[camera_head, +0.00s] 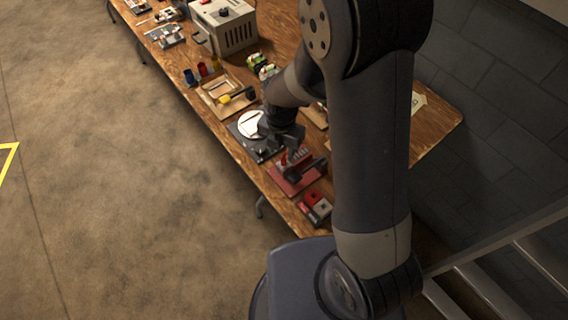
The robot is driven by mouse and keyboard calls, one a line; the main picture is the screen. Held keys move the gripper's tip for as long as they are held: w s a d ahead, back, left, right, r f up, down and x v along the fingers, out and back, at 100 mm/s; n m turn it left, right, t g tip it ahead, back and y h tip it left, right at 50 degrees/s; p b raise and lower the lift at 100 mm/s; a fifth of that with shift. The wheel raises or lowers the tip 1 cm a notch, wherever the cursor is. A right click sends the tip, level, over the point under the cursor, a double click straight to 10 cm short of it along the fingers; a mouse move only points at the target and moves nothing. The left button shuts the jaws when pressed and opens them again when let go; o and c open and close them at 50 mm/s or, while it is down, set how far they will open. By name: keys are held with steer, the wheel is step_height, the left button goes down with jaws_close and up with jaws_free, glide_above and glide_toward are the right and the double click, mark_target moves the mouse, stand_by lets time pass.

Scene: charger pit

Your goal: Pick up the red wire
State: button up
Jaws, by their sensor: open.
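My gripper (283,142) is at the end of my arm, pointing down over the near part of the wooden table, between a dark board and a red tray. It is open, and I see nothing held in it. A small red piece (284,159) shows just below the gripper, at the upper left edge of the red tray (291,185). It may be the red wire, but it is too small to tell. My gripper partly hides this area, and I cannot tell whether it touches the piece.
The dark board with a white disc (250,126) lies left of the gripper. A red and black block (315,206) sits at the near table end. Small coloured cups (202,70), a wooden tray (211,97) and a metal box (230,35) stand farther back. The floor at left is clear.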

mark_target(284, 158)
steer(key=shift+d+f+b, duration=0.15)
steer(key=shift+f+b, duration=0.75)
steer(key=shift+f, duration=0.45)
steer(key=shift+d+f+b, duration=0.15)
steer(key=shift+f+b, duration=0.7)
steer(key=shift+f, duration=0.5)
steer(key=shift+s+r, duration=0.1)
steer(key=shift+c, duration=0.5)
jaws_close()
